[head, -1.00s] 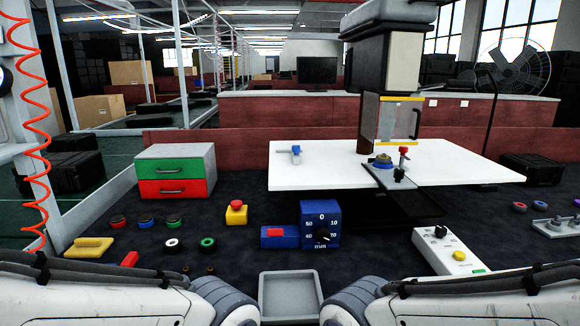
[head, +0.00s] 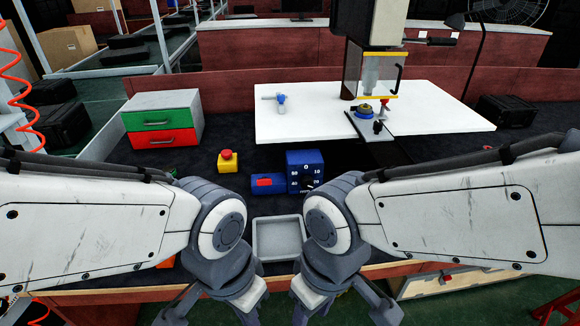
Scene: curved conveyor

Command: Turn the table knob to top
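A blue box (head: 300,160) has a front scale marked with numbers, 0 at the top, and a black knob (head: 307,181) in its middle. The knob's exact pointing is too small to tell. My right arm covers part of the box's lower right. A white table (head: 285,125) stands behind, with a small black knob-like part (head: 378,127) on a dark plate at its front. My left gripper (head: 205,316) and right gripper (head: 343,314) are low at the picture's bottom edge, with fingers spread, empty, and well in front of the box. Their fingertips are partly cut off.
A grey tray (head: 257,240) lies between my arms. A blue block with a red top (head: 266,182) adjoins the box. A red-and-yellow button (head: 228,161) and a drawer unit (head: 163,101) stand left. A press (head: 372,60) stands over the white table. My arms hide much of the desk.

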